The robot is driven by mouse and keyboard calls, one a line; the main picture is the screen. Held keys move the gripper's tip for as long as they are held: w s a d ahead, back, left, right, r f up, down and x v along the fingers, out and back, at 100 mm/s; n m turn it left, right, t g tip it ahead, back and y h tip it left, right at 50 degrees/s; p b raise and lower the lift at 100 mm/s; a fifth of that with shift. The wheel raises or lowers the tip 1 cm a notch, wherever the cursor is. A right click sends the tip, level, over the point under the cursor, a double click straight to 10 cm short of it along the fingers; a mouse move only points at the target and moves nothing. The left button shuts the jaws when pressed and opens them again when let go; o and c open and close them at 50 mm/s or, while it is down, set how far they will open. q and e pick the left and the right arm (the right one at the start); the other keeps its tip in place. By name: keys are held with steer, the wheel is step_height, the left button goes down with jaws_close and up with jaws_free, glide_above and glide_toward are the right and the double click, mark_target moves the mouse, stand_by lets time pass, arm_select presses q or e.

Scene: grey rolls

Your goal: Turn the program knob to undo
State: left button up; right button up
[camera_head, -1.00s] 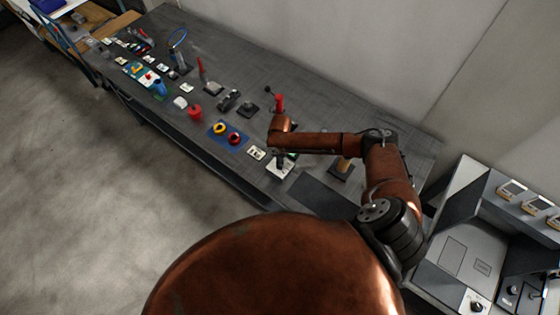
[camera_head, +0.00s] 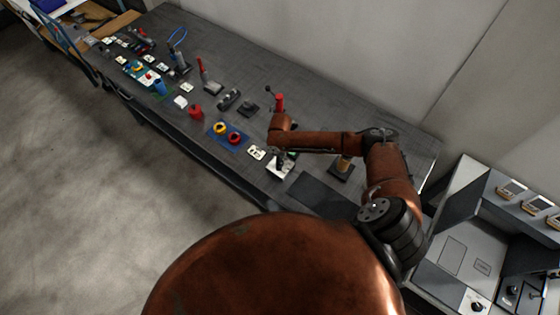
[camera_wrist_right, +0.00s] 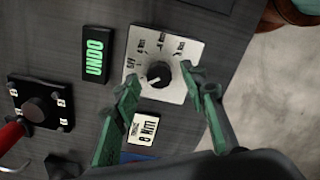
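The program knob (camera_wrist_right: 158,74) is dark and round, on a white plate (camera_wrist_right: 186,43) with OFF and other labels that are hard to read. A small pale mark shows on its lower left side. A black display (camera_wrist_right: 97,54) left of the plate reads UNDO in green. My right gripper (camera_wrist_right: 160,76) has green fingers, open, one on each side of the knob with visible gaps; I cannot tell their height over the plate. In the head view the plate (camera_head: 279,169) lies under my right gripper, which the arm mostly hides. My left gripper is not in view.
A black switch base (camera_wrist_right: 40,104) with a red-handled part (camera_wrist_right: 12,136) stands at the left in the wrist view. Several other controls line the grey bench (camera_head: 330,107) in the head view.

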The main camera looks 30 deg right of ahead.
step_height(320, 180, up, 12)
steer(key=shift+f, duration=0.25)
stand_by(0.6)
